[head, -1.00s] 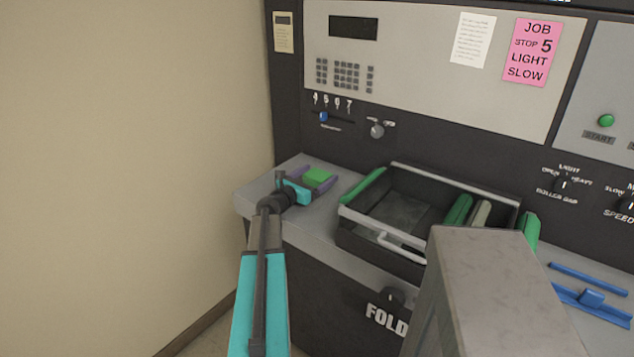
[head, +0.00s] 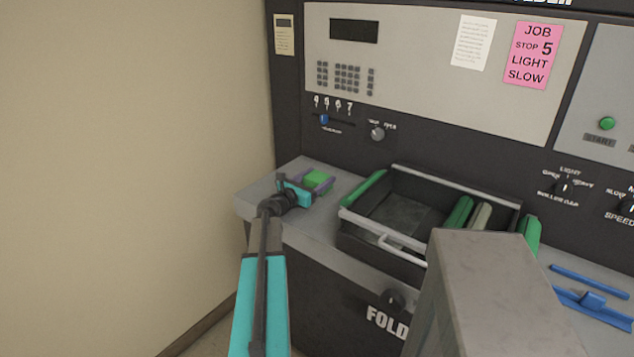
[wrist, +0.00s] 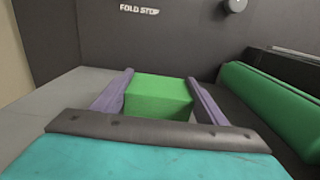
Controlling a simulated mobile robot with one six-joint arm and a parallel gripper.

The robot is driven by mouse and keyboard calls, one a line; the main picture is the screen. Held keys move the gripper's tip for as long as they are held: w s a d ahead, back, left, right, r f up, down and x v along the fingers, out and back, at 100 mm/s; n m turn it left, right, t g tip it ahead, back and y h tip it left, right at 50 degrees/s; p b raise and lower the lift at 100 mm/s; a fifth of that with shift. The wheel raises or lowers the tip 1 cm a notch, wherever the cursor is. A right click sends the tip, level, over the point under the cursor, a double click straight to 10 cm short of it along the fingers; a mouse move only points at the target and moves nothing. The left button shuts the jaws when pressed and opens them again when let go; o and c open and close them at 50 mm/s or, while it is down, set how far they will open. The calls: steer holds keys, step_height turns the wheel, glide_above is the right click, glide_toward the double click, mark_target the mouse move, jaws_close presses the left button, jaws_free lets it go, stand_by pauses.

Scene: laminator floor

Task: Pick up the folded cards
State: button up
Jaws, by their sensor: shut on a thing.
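The folded cards appear as a small green block (head: 316,178) at the left end of the machine's grey ledge. The block also shows in the wrist view (wrist: 158,96), between two purple fingers. My gripper (head: 315,182) is shut on the green block, one finger on each side of it. From these views I cannot tell whether the block rests on the ledge or is just above it. The block's underside is hidden.
A dark open tray (head: 353,219) with a pale rail and green pads stands just right of my gripper. A grey block-shaped post (head: 490,290) fills the lower right foreground. Blue parts (head: 590,299) lie at far right. A beige wall (head: 130,150) closes the left side.

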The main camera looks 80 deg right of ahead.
mark_target(318, 176)
steer(key=shift+r, duration=0.1)
step_height(318, 176, up, 18)
stand_by(0.8)
